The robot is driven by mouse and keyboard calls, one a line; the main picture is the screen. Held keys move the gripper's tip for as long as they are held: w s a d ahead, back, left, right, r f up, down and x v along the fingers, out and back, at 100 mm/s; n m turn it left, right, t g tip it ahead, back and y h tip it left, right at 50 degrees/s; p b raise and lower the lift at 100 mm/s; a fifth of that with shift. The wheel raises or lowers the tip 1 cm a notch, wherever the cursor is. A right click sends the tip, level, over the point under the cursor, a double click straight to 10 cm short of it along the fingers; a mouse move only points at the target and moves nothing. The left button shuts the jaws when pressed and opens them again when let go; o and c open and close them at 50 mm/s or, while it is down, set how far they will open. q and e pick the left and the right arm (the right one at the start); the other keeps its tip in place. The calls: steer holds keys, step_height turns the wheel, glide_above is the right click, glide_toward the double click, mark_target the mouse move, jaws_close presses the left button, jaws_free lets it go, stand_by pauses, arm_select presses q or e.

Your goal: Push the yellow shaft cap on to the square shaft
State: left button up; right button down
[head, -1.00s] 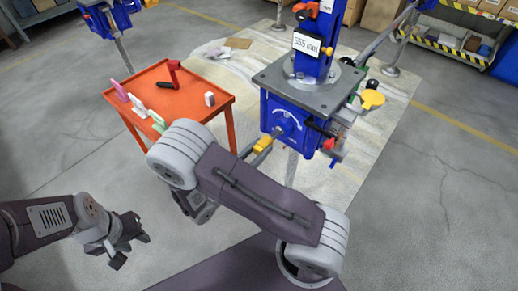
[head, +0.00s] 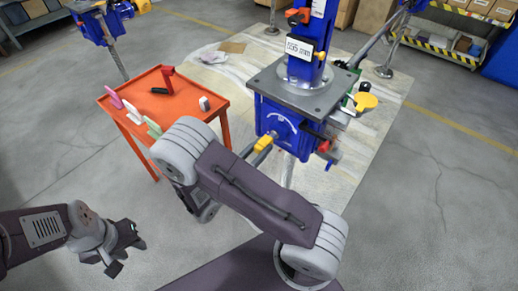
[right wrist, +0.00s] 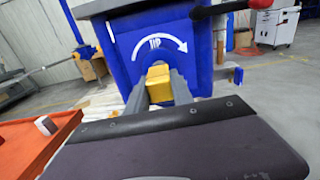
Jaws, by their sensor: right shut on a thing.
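The yellow shaft cap (head: 263,143) is between the fingers of my right gripper (right wrist: 164,88), which is shut on it. In the right wrist view the cap (right wrist: 159,84) points at the front face of the blue jack housing (right wrist: 160,45), just below the white curved arrow. The square shaft is not clearly visible. A small grey part shows between cap and housing in the head view, and I cannot tell whether the cap touches it. My left gripper (head: 126,250) is empty, its fingers apart, over bare floor at the lower left.
A red-tipped lever (head: 326,146) juts from the jack's right side. A yellow round part (head: 366,101) is further right. The floor at right is clear.

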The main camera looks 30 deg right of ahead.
mark_target(258, 152)
steer(key=shift+x, duration=0.95)
steer(key=c, duration=1)
jaws_free()
steer(key=shift+c, duration=0.2)
steer(key=v, duration=0.9)
steer(key=shift+d, duration=0.1)
